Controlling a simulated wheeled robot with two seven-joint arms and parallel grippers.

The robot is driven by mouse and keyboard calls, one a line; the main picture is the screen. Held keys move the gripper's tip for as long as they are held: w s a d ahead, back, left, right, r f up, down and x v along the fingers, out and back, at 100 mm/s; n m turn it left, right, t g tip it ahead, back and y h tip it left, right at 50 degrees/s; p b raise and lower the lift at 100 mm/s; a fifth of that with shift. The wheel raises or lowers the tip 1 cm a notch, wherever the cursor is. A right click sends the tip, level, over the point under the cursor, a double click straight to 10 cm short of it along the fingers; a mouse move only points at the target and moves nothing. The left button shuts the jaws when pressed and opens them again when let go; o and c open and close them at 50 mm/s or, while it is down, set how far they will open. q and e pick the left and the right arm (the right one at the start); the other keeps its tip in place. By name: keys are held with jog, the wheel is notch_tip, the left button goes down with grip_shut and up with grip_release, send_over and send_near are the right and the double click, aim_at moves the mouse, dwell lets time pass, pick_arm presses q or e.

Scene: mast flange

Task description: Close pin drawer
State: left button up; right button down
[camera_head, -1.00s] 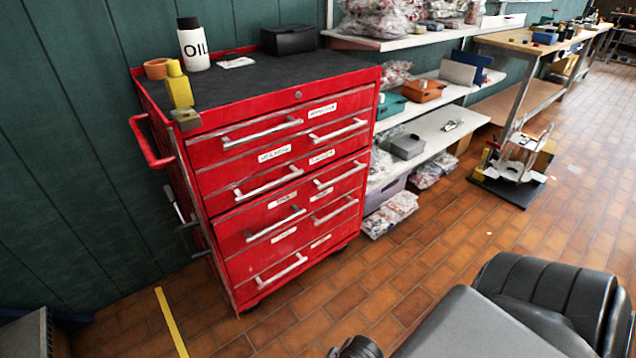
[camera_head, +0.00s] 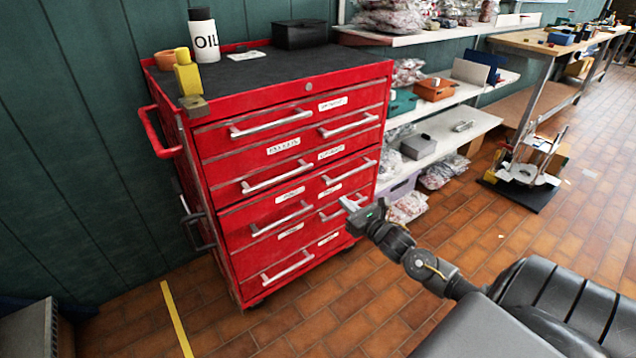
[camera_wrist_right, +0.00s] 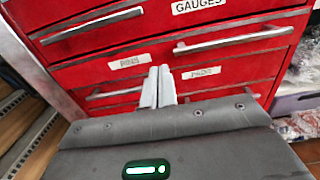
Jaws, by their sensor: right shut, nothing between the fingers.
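The red tool cabinet (camera_head: 243,119) has several rows of labelled drawers with silver bar handles. The label that seems to read PINS (camera_wrist_right: 128,62) is on a lower drawer in the right wrist view; in the head view this label (camera_head: 291,194) is above a left-hand handle (camera_head: 280,219). The lettering is blurred. I cannot tell how far this drawer stands out. My right gripper (camera_head: 348,204) is shut and empty, in front of the cabinet's lower right side. In the wrist view its fingers (camera_wrist_right: 158,86) point at the front between two handles. Contact is unclear. My left gripper is out of view.
An oil bottle (camera_head: 204,36), a yellow object (camera_head: 187,75) and a black box (camera_head: 300,35) stand on the cabinet top. White shelves (camera_head: 455,138) with bins are to the right. A black-based stand (camera_head: 525,190) is on the tiled floor. The floor before the cabinet is clear.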

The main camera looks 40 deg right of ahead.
aim_at(312, 176)
jog(key=w+b, duration=0.1)
jog(key=w, duration=1.2)
jog(key=shift+d, duration=0.15)
jog(key=shift+w+b, duration=0.3)
jog(key=shift+w, duration=0.2)
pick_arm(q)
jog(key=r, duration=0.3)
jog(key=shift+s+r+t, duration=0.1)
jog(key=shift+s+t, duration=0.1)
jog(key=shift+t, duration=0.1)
